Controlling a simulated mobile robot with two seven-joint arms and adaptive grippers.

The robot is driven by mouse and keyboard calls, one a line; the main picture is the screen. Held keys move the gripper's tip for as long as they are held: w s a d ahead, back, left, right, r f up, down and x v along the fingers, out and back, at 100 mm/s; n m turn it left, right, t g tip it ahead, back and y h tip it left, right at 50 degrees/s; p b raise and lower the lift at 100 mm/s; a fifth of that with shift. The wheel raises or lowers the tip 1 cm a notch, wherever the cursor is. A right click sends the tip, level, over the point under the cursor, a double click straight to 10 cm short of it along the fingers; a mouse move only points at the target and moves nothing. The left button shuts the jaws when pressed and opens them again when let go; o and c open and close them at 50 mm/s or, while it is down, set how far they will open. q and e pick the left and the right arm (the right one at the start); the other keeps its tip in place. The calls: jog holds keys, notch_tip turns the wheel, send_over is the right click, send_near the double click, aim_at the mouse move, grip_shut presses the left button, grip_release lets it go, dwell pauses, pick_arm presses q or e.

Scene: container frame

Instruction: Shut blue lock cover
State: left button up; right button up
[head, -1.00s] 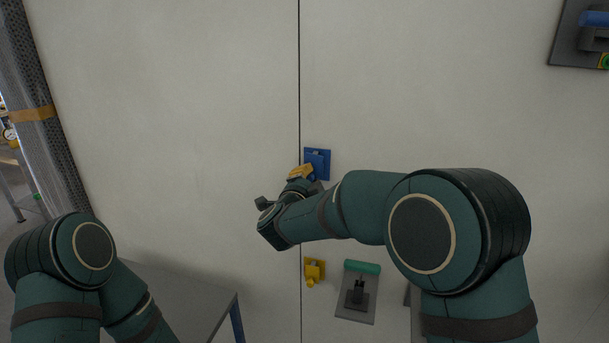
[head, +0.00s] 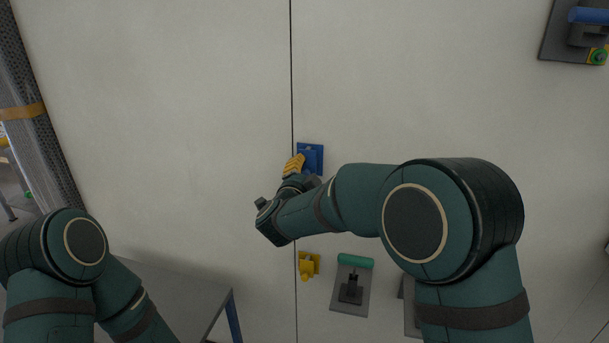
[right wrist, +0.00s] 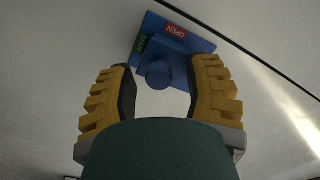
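The blue lock cover (head: 313,156) sits on the pale wall panel, just right of a vertical seam. In the right wrist view the blue lock (right wrist: 172,55) shows a plate with red "OPEN" and green labels and a rounded blue knob. My right gripper (head: 294,165) is at the lock's lower left in the head view. Its yellow fingers (right wrist: 160,85) are spread apart on both sides of the knob, with gaps visible, so it is open. Contact with the plate cannot be told. My left gripper is out of view; only my left arm shows.
A yellow lock (head: 308,265) is lower on the panel. A grey plate with a green handle (head: 354,262) is to its right. A plate with a blue handle (head: 590,16) is at the upper right. A grey table (head: 180,297) stands at the lower left.

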jog(key=shift+s+a, duration=0.1)
jog(key=v, duration=1.2)
jog(key=s+d+f+n+g+y, duration=0.1)
jog(key=d+f+n+g+y, duration=0.25)
jog(key=f, duration=0.85)
jog(key=s+d+f+n+g+y, duration=0.1)
jog(key=d+f+n+g+y, duration=0.3)
jog(key=f, duration=0.9)
jog(key=s+d+f+n+g+y, duration=0.1)
jog(key=s+f+n+g, duration=0.1)
jog(key=s+f+g, duration=0.2)
jog(key=s+d+f+n+g+y, duration=0.1)
jog(key=s+f+n+g, duration=0.2)
jog(key=s+f, duration=0.8)
jog(key=s, duration=0.6)
jog(key=shift+d+f+g, duration=0.2)
jog(key=shift+f+g, duration=0.1)
jog(key=shift+g, duration=0.05)
